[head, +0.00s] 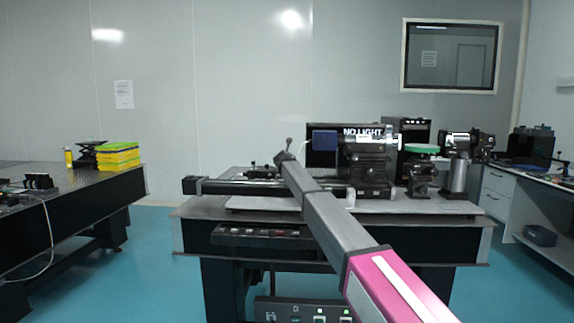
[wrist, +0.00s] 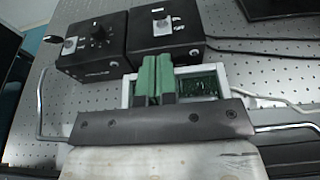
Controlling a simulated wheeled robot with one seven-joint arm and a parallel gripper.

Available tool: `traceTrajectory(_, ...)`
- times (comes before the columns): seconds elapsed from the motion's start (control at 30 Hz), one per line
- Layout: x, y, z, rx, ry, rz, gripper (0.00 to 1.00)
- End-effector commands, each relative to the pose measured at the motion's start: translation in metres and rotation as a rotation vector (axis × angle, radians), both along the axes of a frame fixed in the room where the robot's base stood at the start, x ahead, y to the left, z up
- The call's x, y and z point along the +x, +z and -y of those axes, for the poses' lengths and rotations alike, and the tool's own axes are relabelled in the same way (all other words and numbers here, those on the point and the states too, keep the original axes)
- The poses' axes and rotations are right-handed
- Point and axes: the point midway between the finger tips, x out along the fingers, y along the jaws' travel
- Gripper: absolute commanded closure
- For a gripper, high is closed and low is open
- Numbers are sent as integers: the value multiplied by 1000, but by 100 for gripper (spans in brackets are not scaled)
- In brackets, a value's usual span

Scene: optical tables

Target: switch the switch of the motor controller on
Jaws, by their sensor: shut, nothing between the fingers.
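In the wrist view, two black boxes stand side by side on the perforated table. The left box (wrist: 90,62) has a round black knob (wrist: 97,32) and a small silver switch (wrist: 69,46). The right box (wrist: 150,46) has a silver switch plate (wrist: 163,27) on its top. I cannot tell which box is the motor controller, nor read the switch positions. My gripper (wrist: 155,62) has green fingers, which are shut together and empty. Its tips appear just in front of the right box's near side; contact cannot be told. In the head view, my gripper (head: 287,148) is small above the central table.
Dark cables (wrist: 250,46) run right from the right box. In the head view, optical instruments (head: 365,165) and a green-topped stage (head: 421,150) stand on the central table (head: 400,206), right of my gripper.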

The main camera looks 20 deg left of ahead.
Motion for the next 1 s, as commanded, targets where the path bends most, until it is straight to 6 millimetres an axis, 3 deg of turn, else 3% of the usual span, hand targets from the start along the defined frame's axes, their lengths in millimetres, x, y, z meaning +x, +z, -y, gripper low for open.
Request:
traceTrajectory(0.5,76,-20,-19,0,0,0,100)
traceTrajectory(0.67,85,-23,-21,0,0,0,100)
traceTrajectory(1.0,85,-23,-21,0,0,0,100)
